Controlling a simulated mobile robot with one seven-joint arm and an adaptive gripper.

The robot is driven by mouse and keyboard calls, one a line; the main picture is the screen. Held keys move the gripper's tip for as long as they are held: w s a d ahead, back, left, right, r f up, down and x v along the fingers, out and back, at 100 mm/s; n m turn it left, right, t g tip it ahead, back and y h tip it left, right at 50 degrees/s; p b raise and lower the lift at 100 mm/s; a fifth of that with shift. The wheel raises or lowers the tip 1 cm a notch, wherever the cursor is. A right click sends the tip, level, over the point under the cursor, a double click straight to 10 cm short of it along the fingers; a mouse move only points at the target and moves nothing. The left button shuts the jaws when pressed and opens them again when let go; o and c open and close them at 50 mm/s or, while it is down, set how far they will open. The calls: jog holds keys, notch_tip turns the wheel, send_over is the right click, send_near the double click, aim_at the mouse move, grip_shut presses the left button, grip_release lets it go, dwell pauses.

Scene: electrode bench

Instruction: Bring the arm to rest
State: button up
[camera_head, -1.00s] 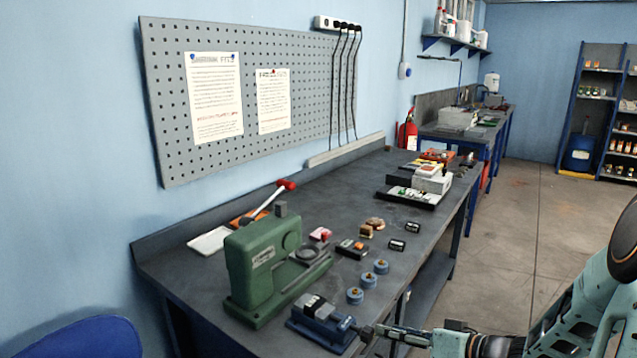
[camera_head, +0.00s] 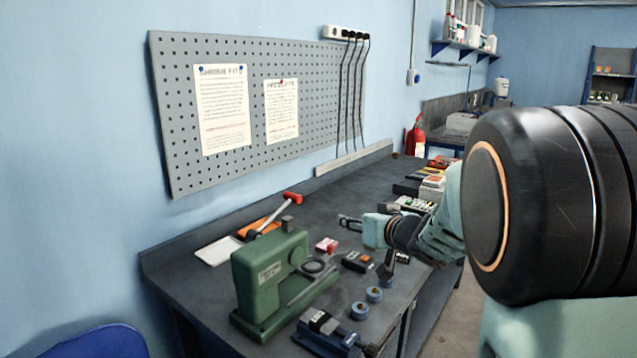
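My gripper (camera_head: 350,222) is raised over the dark workbench (camera_head: 190,256), pointing left, above the pink-and-white box. Its fingers are small in view, and I cannot tell whether they are open or shut. Nothing clearly shows between them. My arm fills much of the right side of the picture and hides part of the bench's right and far areas.
A green press (camera_head: 262,282) with a red-handled lever (camera_head: 292,198) behind it stands on the bench. A blue vise (camera_head: 328,332) is at the front edge, with several blue round pieces (camera_head: 374,294) beside it. A pegboard (camera_head: 180,120) hangs on the wall behind.

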jog(key=a+r+m+t, duration=0.1)
jog(key=a+r, duration=0.2)
jog(key=r, duration=0.4)
jog(key=a+r+m+t, duration=0.1)
jog(key=a+r, duration=0.3)
jog(key=r, duration=0.4)
jog(key=s+d+f+m+g+h+b, duration=0.3)
jog(key=s+d+f+h, duration=0.2)
jog(key=s+d+f, duration=0.75)
jog(key=s+f+n+g+b, duration=0.1)
jog(key=s+f+g, duration=0.35)
jog(key=s, duration=0.75)
jog(key=s+f+n+g+b, duration=0.1)
jog(key=s+f+g, duration=0.1)
jog(key=s+f, duration=0.8)
jog(key=s+r+p, duration=0.2)
jog(key=r+p, duration=0.6)
jog(key=r, duration=0.1)
jog(key=s+r+p, duration=0.2)
jog(key=r+p, duration=0.6)
jog(key=r, duration=0.2)
jog(key=shift+s+a, duration=0.3)
jog(key=shift+a, duration=0.1)
